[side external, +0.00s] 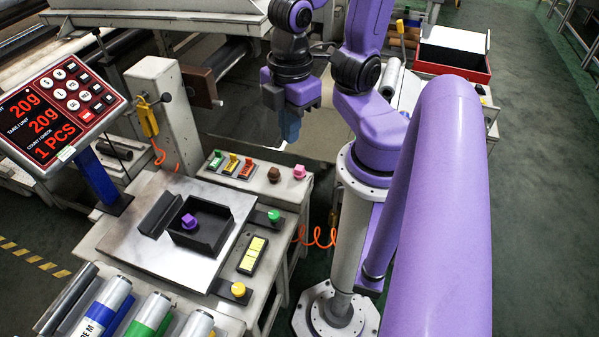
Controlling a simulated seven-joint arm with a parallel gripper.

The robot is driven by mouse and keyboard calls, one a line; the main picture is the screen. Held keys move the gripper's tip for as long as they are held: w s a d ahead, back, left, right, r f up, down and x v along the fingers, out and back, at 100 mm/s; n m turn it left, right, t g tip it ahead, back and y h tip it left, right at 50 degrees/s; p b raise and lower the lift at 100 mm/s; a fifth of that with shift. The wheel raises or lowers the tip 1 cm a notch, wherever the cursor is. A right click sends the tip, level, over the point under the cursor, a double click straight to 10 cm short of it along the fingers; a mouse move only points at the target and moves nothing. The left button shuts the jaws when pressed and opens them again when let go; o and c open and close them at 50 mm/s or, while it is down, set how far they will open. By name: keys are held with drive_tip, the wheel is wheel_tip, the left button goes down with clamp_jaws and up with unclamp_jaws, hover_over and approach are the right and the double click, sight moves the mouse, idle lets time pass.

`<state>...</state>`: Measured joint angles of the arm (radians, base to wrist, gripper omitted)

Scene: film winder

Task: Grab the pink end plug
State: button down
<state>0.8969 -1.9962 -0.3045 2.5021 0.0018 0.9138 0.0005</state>
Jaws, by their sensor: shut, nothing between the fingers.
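The small pink end plug (299,171) stands on the grey bench top near its far right corner, just right of a brown plug. My gripper (290,132) points down above and behind the pink plug in the picture, apart from it. Its blue fingers are shut and hold nothing. Nothing hides the pink plug in this view.
The brown plug (273,174) stands close left of the pink one. A rack of coloured switches (232,165) lies farther left. A black tray (226,229) holding a purple plug (189,221) sits on the metal plate. A scale display (60,110) stands at left.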

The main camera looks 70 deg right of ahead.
drive_tip(key=c, duration=0.7)
unclamp_jaws()
